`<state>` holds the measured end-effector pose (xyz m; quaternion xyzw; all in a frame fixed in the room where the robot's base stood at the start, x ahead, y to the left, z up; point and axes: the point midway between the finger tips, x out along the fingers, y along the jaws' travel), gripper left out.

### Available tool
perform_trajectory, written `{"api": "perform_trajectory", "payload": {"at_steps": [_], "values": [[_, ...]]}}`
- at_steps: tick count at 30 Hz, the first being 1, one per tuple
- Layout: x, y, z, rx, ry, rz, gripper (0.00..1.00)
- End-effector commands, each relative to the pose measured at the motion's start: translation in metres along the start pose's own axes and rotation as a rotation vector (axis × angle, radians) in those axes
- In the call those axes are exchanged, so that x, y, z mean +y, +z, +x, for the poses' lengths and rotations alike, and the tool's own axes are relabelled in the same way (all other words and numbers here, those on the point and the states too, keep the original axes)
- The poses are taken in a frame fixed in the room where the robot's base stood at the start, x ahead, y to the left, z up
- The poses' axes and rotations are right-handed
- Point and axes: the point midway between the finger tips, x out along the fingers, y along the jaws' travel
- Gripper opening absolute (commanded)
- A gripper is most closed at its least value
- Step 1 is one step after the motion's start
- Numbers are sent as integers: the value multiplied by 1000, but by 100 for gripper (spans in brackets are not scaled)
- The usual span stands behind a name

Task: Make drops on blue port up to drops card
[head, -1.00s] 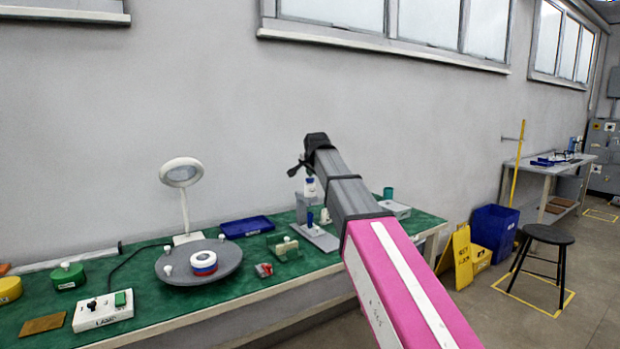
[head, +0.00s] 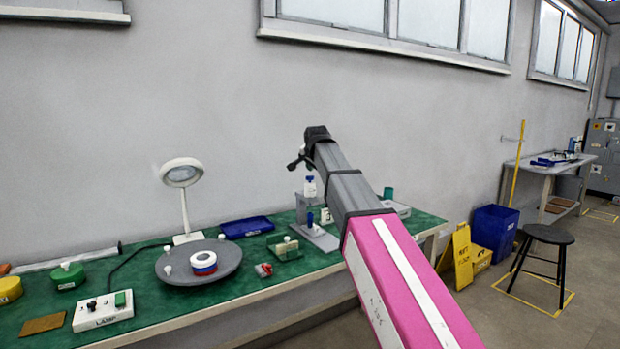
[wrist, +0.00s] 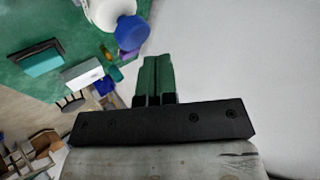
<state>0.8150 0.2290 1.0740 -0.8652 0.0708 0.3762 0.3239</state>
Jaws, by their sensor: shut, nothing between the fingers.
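A small white canister with a blue part (head: 310,187) sits high on a grey stand (head: 318,238) at the right end of the green bench. In the wrist view a white body (wrist: 108,12) with a round blue part (wrist: 131,32) is large at the top. My gripper (head: 292,166) is above and slightly left of the canister in the head view. Its green fingers (wrist: 156,78) are together and empty, close below the blue part in the wrist view; I cannot tell if they touch. A dark blue cup (head: 309,219) and a small white marked piece (head: 325,215) are low at the stand. I cannot make out a drops level.
My arm hides part of the bench's right end. A teal cylinder (head: 388,193) stands behind it.

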Motion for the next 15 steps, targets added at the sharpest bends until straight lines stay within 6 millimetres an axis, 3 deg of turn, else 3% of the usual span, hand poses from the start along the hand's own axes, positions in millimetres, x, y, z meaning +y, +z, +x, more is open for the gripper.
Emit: {"api": "perform_trajectory", "payload": {"at_steps": [15], "values": [[-19,-19,-25,1,-1,0,0]]}}
